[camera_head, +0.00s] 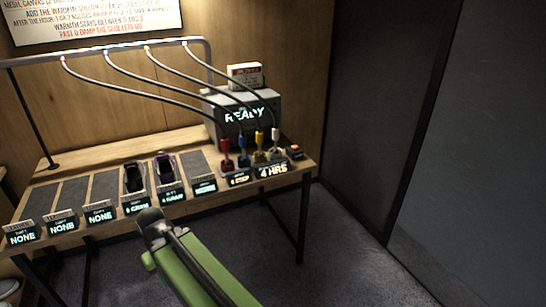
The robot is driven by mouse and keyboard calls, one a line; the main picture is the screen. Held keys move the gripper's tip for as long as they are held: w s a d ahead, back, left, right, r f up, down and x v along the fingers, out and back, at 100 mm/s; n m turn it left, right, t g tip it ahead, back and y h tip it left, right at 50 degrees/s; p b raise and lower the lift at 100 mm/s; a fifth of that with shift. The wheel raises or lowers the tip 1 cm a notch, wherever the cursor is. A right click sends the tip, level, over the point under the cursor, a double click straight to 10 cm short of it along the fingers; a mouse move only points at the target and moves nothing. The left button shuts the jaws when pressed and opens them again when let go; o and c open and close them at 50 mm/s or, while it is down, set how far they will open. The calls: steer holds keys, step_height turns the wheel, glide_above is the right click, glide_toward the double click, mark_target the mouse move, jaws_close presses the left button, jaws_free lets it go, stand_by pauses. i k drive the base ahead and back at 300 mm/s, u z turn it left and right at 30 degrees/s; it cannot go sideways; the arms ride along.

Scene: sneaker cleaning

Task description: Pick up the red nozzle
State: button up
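The red nozzle (226,155) stands upright at the right part of the bench, the leftmost in a row of coloured nozzles in front of a grey box. A dark hose runs from its top up to an overhead rail. My gripper (150,218) is dark grey, at the end of my green arm. In the picture it lies below and to the left of the red nozzle, over the bench's front edge, clearly apart from it. Its fingers are too small and dark to tell whether they are open.
Blue (242,150), yellow (259,146) and white (275,142) nozzles stand close to its right. The grey box (247,115) reading READY is behind. Dark shoes (134,176) sit on the bench pads to the left, with display blocks (171,198) along the front edge. Floor at right is clear.

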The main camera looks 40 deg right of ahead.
mark_target(224, 141)
steer(key=u, duration=0.05)
steer(key=i, duration=1)
steer(key=z, duration=0.05)
